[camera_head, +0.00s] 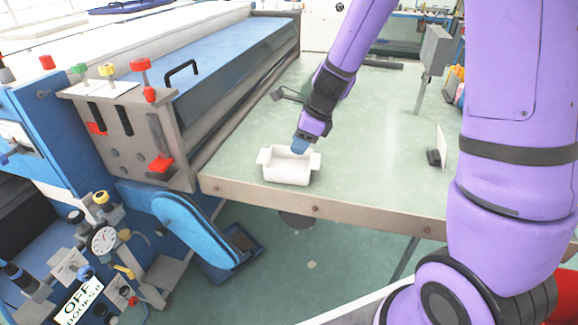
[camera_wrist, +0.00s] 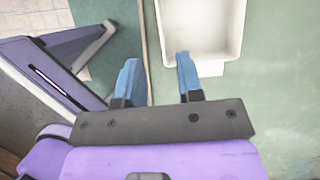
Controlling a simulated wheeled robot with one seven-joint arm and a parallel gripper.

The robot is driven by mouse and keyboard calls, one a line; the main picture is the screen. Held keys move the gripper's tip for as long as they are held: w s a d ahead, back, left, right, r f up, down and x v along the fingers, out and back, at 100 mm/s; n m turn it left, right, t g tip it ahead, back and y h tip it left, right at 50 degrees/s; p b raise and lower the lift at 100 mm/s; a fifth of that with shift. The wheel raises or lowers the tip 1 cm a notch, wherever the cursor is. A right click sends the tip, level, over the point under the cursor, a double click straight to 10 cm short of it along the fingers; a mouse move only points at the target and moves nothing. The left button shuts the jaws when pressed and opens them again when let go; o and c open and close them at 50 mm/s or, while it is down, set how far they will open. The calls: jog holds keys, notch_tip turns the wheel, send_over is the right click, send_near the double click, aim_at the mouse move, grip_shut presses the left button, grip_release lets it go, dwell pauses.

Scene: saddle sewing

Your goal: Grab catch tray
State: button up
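The catch tray is a white, open-topped tray (camera_head: 287,178) with a tab on each side. It sits on the pale green table top near the front edge, left of the middle. In the wrist view the tray (camera_wrist: 205,28) is at the top, right of centre, partly cut off, and looks empty. My gripper (camera_head: 301,146) is at the tray's back right side in the head view. In the wrist view my gripper (camera_wrist: 156,62) has its blue fingers apart with nothing between them. The right finger overlaps the tray's lower left corner; I cannot tell whether it touches.
The green table (camera_head: 375,150) is mostly clear to the right. A blue machine (camera_head: 220,75) with knobs and levers stands close on the left. A small upright white plate (camera_head: 441,147) on a dark base stands at the right. A grey box on a post (camera_head: 434,50) is behind it.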

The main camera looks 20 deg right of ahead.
aim_at(285, 172)
jog(key=x, duration=0.5)
jog(key=shift+f, duration=0.35)
jog(key=shift+x, duration=2.75)
jog(key=shift+s+d, duration=0.15)
grip_shut()
